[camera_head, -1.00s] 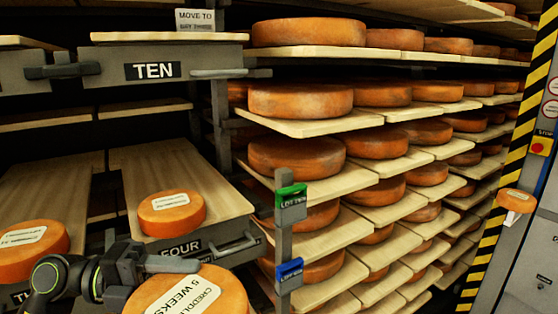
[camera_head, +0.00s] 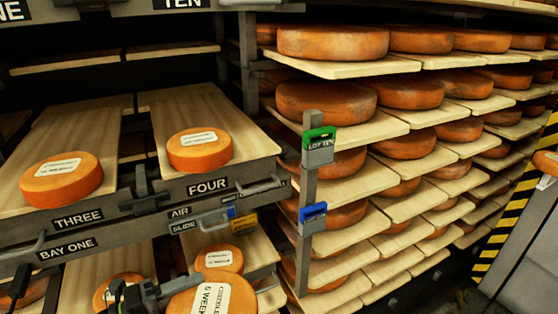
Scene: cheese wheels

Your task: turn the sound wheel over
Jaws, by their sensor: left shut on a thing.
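My left gripper (camera_head: 172,289) is low in the head view, shut on an orange cheese wheel (camera_head: 180,305) with a white label that reads in part "5 WEEKS". The label faces up and towards the camera. The lower part of this wheel is cut off by the picture's bottom edge. Two labelled wheels rest on the upper boards: one (camera_head: 60,188) above the sign THREE and one (camera_head: 199,160) above the sign FOUR. No sign marks which wheel is the sound one. My right gripper is not in view.
Below the upper boards, another wheel (camera_head: 222,268) lies on a lower board, close behind the held one. A post (camera_head: 309,180) with green and blue tags stands right of the boards. Racks of large wheels (camera_head: 332,43) fill the right. A yellow-black striped pillar (camera_head: 500,232) stands far right.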

